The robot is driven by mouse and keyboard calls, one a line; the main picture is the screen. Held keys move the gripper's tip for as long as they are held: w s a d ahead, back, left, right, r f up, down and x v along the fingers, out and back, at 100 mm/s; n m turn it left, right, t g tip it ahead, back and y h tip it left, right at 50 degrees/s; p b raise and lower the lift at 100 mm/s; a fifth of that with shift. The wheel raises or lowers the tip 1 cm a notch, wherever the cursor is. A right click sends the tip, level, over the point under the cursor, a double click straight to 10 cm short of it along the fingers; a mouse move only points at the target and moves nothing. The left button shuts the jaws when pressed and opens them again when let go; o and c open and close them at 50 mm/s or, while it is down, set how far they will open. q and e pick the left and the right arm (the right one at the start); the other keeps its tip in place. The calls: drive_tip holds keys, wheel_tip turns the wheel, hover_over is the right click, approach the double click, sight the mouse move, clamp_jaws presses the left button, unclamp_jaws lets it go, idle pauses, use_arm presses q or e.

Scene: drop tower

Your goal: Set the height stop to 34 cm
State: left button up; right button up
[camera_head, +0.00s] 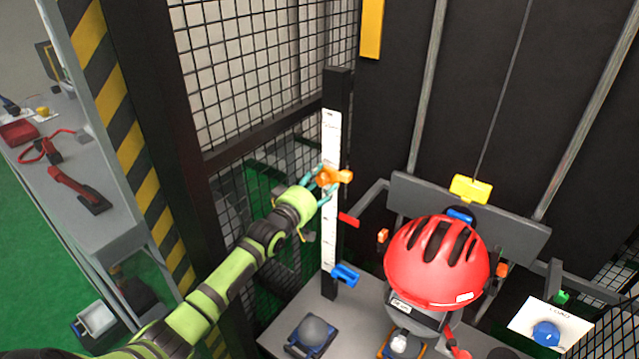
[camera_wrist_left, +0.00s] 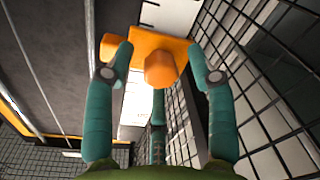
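The orange height stop (camera_head: 338,177) sits on a black upright post with a white scale strip (camera_head: 329,240), in the upper half of the strip. In the left wrist view the stop shows as an orange block with a round knob (camera_wrist_left: 160,69) facing me. My left gripper (camera_head: 322,182) is at the stop. Its teal fingers (camera_wrist_left: 160,62) stand apart on both sides of the knob, with visible gaps to it. A third finger shows below the knob. The scale's figures are too small to read. My right gripper is not in view.
A blue clamp (camera_head: 345,274) and a red pointer (camera_head: 348,219) are lower on the post. A red helmet (camera_head: 437,262) is to the right, under a yellow block (camera_head: 471,188) on a cable. A blue button (camera_head: 546,333) is at lower right. Wire mesh (camera_head: 255,60) stands behind.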

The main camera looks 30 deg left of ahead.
use_arm(q)
drive_tip(key=shift+s+f, duration=0.1)
drive_tip(key=shift+s, duration=0.3)
drive_tip(key=s, duration=1.1)
drive_tip(key=shift+a, duration=0.35)
drive_tip(key=shift+s, duration=0.1)
